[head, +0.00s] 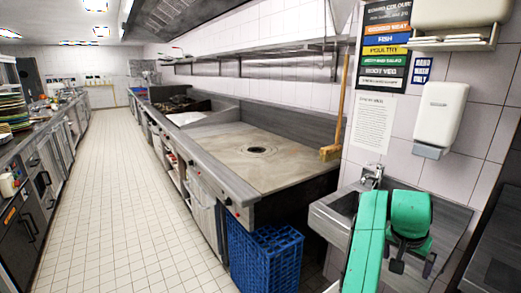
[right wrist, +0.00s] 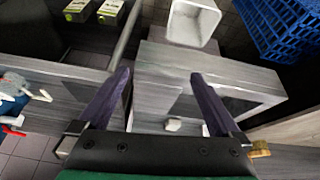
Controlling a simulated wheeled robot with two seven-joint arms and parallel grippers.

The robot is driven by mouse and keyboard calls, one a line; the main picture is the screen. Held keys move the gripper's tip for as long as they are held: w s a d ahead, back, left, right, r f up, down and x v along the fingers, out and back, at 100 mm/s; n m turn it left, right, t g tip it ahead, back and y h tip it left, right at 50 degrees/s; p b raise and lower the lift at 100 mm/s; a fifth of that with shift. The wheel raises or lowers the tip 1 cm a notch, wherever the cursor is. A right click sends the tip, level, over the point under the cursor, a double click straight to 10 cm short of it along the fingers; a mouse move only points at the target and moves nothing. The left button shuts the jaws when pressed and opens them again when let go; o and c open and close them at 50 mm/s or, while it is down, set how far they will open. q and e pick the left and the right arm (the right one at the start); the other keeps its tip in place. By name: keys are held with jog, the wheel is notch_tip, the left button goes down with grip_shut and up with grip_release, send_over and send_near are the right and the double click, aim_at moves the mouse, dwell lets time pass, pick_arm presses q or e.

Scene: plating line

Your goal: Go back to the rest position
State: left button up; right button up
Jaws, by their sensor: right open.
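My green right arm (head: 368,240) reaches into the lower right of the head view, over the hand-wash sink (head: 335,208). In the right wrist view my right gripper (right wrist: 160,76) has its two dark fingers spread wide apart. Nothing is held between them. Grey metal surfaces lie beyond the fingers. My left gripper and left arm are not in the head view.
A griddle (head: 262,152) runs along the counter left of the sink, with a blue crate (head: 264,258) below. A broom (head: 338,120) leans at the wall beside a soap dispenser (head: 440,116). The tiled floor aisle (head: 120,180) is clear.

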jog(key=w+a+f+n, duration=0.1)
jog(key=w+f+n, duration=0.2)
jog(key=f, duration=0.7)
jog(key=w+a+f+n, duration=0.1)
jog(key=w+f+n, duration=0.15)
jog(key=f, duration=0.65)
jog(key=s+a+f+n+y, duration=0.15)
jog(key=s+f, duration=0.25)
jog(key=f, duration=0.6)
jog(key=s+a+f+n+y, duration=0.1)
jog(key=s+a+f+n, duration=0.25)
jog(key=f, duration=0.55)
jog(key=s+f, duration=0.6)
jog(key=s, duration=0.6)
jog(key=s+a+f+n+g+y, duration=0.1)
jog(key=s+f, duration=0.5)
jog(key=s, duration=0.6)
jog(key=s+f+g+y, duration=0.1)
jog(key=s+f, duration=0.5)
jog(key=s, duration=0.6)
jog(key=shift+s+a+f+n, duration=0.15)
jog(key=shift+a+f+n, duration=0.05)
jog(key=shift+f+n, duration=0.15)
